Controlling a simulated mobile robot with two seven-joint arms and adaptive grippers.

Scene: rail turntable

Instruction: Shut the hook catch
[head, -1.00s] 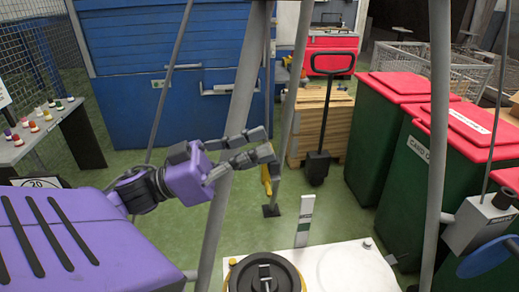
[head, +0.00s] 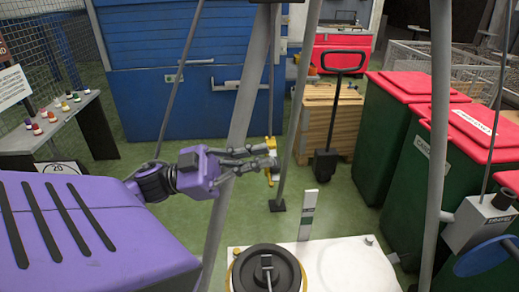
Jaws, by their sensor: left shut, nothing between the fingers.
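My left gripper (head: 270,154) reaches in from the left at mid-height in the head view. Its fingers are together and hold nothing. They are in front of or beside a thin upright post with a dark foot (head: 277,205). A small yellow part (head: 271,142) shows at the fingertips, and more yellow shows just below them. Whether the fingers touch it is unclear. I cannot make out a hook catch for certain; the fingers hide part of this spot. My right gripper is out of view.
Slanting grey poles (head: 238,125) cross the view close to my left gripper. A dark round lid (head: 266,272) sits on a white top (head: 345,265) below. Green bins with red lids (head: 460,120) stand at right, a blue cabinet (head: 175,100) behind.

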